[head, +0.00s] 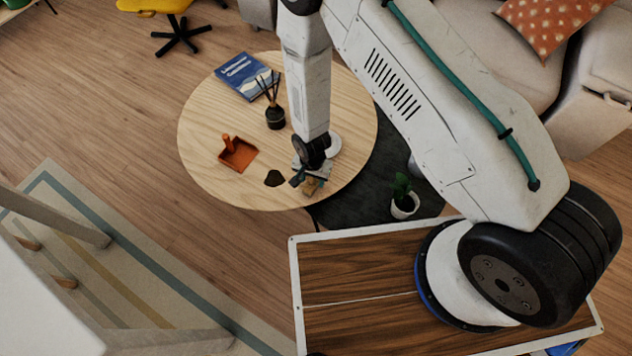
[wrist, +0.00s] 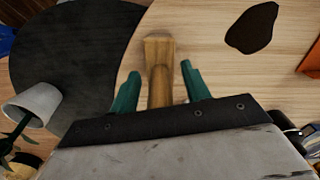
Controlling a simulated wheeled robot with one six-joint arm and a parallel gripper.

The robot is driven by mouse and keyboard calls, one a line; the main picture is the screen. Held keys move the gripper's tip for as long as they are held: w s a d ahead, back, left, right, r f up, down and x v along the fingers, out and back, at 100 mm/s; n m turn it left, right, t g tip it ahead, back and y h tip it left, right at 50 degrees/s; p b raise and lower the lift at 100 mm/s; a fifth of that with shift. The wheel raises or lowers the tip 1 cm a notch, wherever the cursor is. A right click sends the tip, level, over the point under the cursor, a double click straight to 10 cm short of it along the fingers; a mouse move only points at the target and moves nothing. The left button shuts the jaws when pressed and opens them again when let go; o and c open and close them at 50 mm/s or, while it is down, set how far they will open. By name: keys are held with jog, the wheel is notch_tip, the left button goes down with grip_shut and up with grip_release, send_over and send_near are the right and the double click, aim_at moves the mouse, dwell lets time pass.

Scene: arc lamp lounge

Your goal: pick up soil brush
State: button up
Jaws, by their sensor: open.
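The soil brush (wrist: 159,50) lies on the round wooden table near its edge. In the wrist view its wooden handle runs between the two green fingers of my gripper (wrist: 158,85), with a gap on each side. My gripper is open around the handle. In the head view my gripper (head: 305,178) is low over the front edge of the table, and the brush (head: 312,185) is partly hidden by it. A dark soil patch (head: 274,178) lies on the table left of the brush; it also shows in the wrist view (wrist: 252,28).
The round table (head: 205,115) also holds an orange dustpan (head: 238,154), a dark reed diffuser (head: 275,117) and a blue book (head: 245,76). A potted plant (head: 404,202) stands on the dark surface right of the table. Bare tabletop lies around the soil.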

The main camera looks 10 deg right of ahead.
jog(key=shift+d, duration=0.1)
grip_shut()
jog(key=shift+r, duration=0.1)
